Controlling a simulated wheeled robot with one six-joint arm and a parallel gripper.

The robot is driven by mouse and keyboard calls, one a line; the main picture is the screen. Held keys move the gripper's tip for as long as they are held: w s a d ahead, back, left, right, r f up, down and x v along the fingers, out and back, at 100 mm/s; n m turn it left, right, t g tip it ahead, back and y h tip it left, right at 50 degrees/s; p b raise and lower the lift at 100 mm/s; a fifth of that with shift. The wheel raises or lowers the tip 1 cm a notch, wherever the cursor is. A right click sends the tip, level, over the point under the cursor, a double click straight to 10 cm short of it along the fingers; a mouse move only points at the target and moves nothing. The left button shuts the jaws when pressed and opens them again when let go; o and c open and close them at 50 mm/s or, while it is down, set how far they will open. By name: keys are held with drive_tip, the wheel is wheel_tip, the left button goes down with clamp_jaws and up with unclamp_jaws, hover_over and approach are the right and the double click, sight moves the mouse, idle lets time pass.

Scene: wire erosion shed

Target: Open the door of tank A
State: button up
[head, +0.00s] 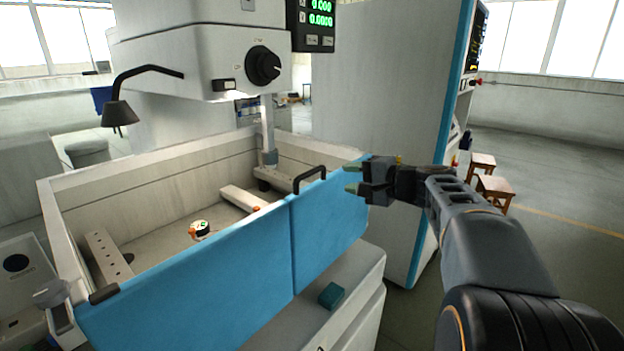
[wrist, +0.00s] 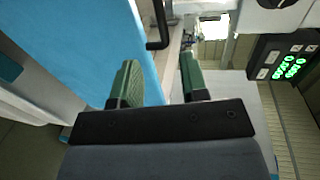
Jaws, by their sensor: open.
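The tank (head: 150,158) is an open-topped pale box with a blue front of two upright panels meeting at a seam; no letter A is readable on it. The right blue panel (head: 330,220) carries a black bar handle (head: 310,178) at its top edge near the seam. The left blue panel (head: 190,290) lines up with it, so the front looks shut. My gripper (head: 352,178) is open and empty, to the right of the handle and apart from it. In the wrist view the handle (wrist: 158,28) lies ahead of my open green fingertips (wrist: 160,80), roughly between them.
A machine head with a black knob (head: 263,65) and a green-digit display (head: 317,20) hangs over the tank. A teal block (head: 331,295) sits on the ledge below the front. A tall white cabinet (head: 385,90) stands behind my gripper. Wooden stools (head: 494,190) stand on open floor at right.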

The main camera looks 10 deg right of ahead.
sight(314, 173)
drive_tip(key=p+x, duration=0.2)
drive_tip(key=x, duration=1)
drive_tip(key=shift+w+a+p, duration=0.25)
drive_tip(key=shift+a+p, duration=0.05)
drive_tip(key=shift+c, duration=0.4)
clamp_jaws()
drive_tip(key=shift+d, duration=0.1)
